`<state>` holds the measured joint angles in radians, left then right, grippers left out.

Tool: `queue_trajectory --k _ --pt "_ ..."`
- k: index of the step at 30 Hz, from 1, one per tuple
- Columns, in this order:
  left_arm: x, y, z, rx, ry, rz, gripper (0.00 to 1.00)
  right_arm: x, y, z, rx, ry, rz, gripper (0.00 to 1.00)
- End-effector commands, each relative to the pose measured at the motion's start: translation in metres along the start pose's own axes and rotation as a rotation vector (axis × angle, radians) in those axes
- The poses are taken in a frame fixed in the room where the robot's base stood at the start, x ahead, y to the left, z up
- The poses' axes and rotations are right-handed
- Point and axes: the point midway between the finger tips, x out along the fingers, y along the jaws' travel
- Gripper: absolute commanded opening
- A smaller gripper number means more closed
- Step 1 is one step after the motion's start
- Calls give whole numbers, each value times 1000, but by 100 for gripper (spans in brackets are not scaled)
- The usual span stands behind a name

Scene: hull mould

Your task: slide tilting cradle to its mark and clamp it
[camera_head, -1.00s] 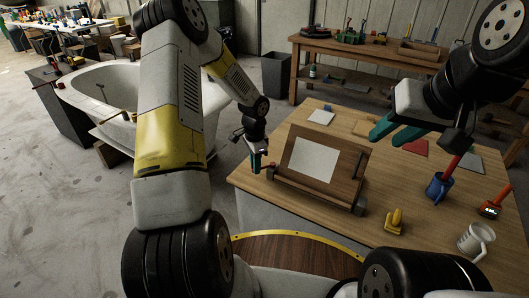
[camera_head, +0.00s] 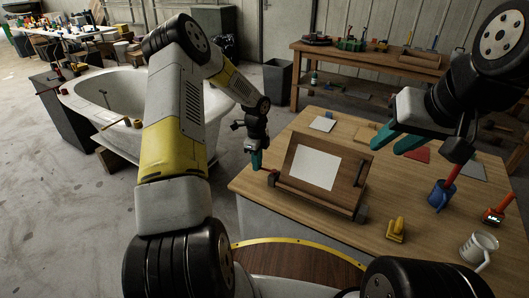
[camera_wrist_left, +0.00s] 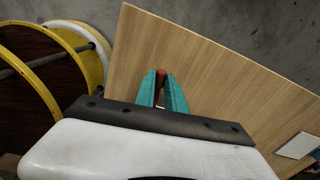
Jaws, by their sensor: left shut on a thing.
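The tilting cradle (camera_head: 341,182) is a wooden tilted board with a white sheet on its face, standing on the table. Dark blocks sit at its lower corners. My left gripper (camera_head: 257,161) is at its left edge, pointing down. In the left wrist view its teal fingers (camera_wrist_left: 162,90) are shut on a small red-brown piece (camera_wrist_left: 161,76). I cannot tell whether that piece belongs to the cradle. My right gripper (camera_head: 398,142) hangs above the table, right of the cradle, fingers apart and empty. I cannot make out the mark or a clamp.
A white tub (camera_head: 110,90) stands left. The tabletop in front of the cradle is clear.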

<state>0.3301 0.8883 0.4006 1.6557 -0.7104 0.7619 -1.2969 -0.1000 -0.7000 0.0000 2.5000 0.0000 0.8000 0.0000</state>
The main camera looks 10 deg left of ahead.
Motion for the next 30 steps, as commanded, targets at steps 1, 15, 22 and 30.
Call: queue_trajectory --k 1,15,22,30 --pt "-1 -2 1 17 -1 -2 0 0 0 0 0 0 0 33" --pt "-1 -7 1 85 -2 -3 0 0 0 0 0 0 0 33" --pt "-1 -7 1 83 -2 -3 0 0 0 0 0 0 0 33" --pt "0 -6 0 83 -1 -1 36 0 0 0 0 0 0 33"
